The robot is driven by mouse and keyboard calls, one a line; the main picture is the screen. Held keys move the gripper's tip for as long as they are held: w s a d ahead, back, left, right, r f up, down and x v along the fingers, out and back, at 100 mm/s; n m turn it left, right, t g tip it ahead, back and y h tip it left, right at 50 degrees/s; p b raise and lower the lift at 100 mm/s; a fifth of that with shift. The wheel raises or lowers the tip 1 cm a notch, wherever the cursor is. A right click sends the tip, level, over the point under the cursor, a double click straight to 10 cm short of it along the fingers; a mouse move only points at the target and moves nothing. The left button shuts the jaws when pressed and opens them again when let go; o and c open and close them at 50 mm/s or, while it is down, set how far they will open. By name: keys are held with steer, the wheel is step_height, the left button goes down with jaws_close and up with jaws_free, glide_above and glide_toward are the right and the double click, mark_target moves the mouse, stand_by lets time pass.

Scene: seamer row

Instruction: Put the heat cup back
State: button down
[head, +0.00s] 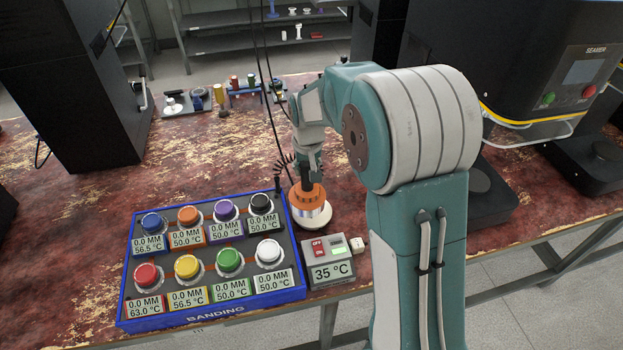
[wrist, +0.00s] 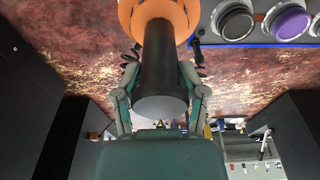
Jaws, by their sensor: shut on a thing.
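The heat cup (head: 308,196) has an orange body on a black handle. In the head view it is upright, just right of the blue-framed banding panel, above or on a round white base (head: 318,221); I cannot tell if they touch. My gripper (head: 306,168) is above the cup, shut on its black handle. In the wrist view the fingers of my gripper (wrist: 162,82) lie on both sides of the black handle (wrist: 160,65), and the orange part (wrist: 182,12) shows at the top edge. The cup's underside is hidden.
The blue-framed banding panel (head: 126,293) holds several coloured knobs with readouts. A control box (head: 331,263) reading 35 °C sits right of it. A tool rack (head: 240,92) and black machines stand behind. A seamer (head: 560,75) stands at right. Tabletop behind the panel is clear.

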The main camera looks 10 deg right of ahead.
steer(key=f, duration=0.1)
steer(key=w+d+f, duration=0.1)
steer(key=w+f, duration=0.1)
steer(key=shift+w+d+f, duration=0.1)
steer(key=shift+d, duration=0.2)
steer(key=shift+w+d+f, duration=0.1)
steer(key=shift+f, duration=0.75)
steer(key=shift+w+d+f, duration=0.1)
steer(key=shift+f, duration=0.75)
steer(key=shift+a+f, duration=0.1)
steer(key=shift+f, duration=0.05)
steer(key=shift+c, duration=0.7)
jaws_free()
